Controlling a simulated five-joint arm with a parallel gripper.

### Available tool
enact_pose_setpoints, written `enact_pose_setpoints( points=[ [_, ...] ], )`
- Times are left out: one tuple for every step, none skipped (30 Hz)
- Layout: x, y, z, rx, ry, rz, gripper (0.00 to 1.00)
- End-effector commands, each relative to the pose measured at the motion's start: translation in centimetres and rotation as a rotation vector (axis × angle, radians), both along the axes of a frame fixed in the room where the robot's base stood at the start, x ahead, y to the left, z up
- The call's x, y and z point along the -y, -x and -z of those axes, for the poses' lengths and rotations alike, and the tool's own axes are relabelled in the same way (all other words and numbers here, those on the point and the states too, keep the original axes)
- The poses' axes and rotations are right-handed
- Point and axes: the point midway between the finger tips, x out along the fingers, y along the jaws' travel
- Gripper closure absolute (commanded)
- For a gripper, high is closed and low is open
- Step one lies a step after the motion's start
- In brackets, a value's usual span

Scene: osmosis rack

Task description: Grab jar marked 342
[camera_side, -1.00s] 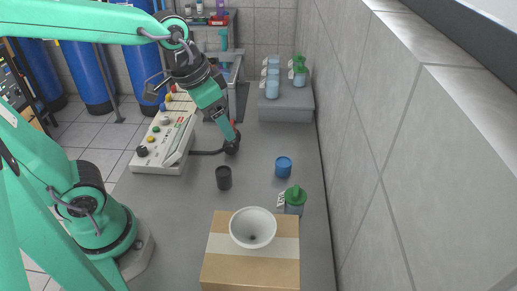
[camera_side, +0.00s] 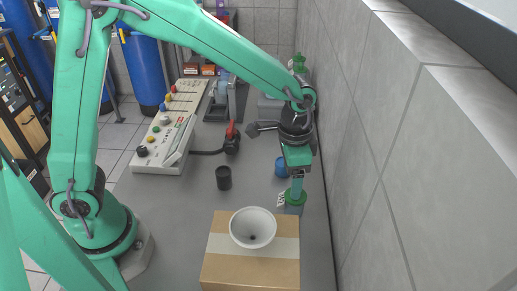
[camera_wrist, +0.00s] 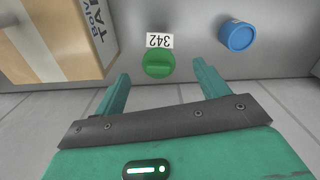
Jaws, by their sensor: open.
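The jar marked 342 has a green lid and stands on the grey table. In the wrist view its green lid (camera_wrist: 158,65) shows from above, with the white 342 label (camera_wrist: 159,41) beside it. In the side view the jar (camera_side: 294,208) stands right of the cardboard box, its top partly hidden by my gripper. My gripper (camera_side: 297,190) points down right over the jar. In the wrist view my gripper (camera_wrist: 162,82) is open, its fingers apart on either side of the lid's line and nothing between them that I can tell is touched.
A blue-lidded jar (camera_wrist: 238,35) stands close by, also partly seen in the side view (camera_side: 281,167). A cardboard box (camera_side: 225,262) with a white funnel (camera_side: 253,228) is to the left. A black cup (camera_side: 223,178) stands farther left. A tiled wall (camera_side: 400,150) rises close on the right.

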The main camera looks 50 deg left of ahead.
Motion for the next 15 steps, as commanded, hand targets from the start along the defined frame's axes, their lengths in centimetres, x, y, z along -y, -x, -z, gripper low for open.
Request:
enact_pose_setpoints(
  points=[
    [0.4,-0.1,0.5,-0.008,-0.004,0.011,0.26],
    [0.6,-0.2,0.8,-0.011,-0.005,0.015,0.26],
    [0.7,-0.2,1.0,-0.015,-0.007,0.020,0.26],
    [0.8,-0.2,1.1,-0.016,-0.007,0.022,0.26],
    [0.9,-0.2,1.2,-0.017,-0.008,0.024,0.26],
    [0.9,-0.2,1.3,-0.018,-0.009,0.026,0.26],
    [1.0,-0.3,1.3,-0.018,-0.009,0.027,0.26],
    [1.0,-0.2,1.3,-0.018,-0.009,0.027,0.26],
    [1.0,-0.3,1.3,-0.018,-0.009,0.027,0.26],
    [1.0,-0.2,1.3,-0.018,-0.009,0.027,0.26],
    [1.0,-0.2,1.4,-0.018,-0.009,0.027,0.26],
    [0.9,-0.2,1.5,-0.019,-0.009,0.027,0.26],
    [0.9,-0.2,1.7,-0.021,-0.009,0.026,0.26],
    [0.9,-0.2,1.9,-0.021,-0.009,0.026,0.26],
    [0.9,-0.2,2.2,-0.021,-0.009,0.026,0.26]
  ],
)
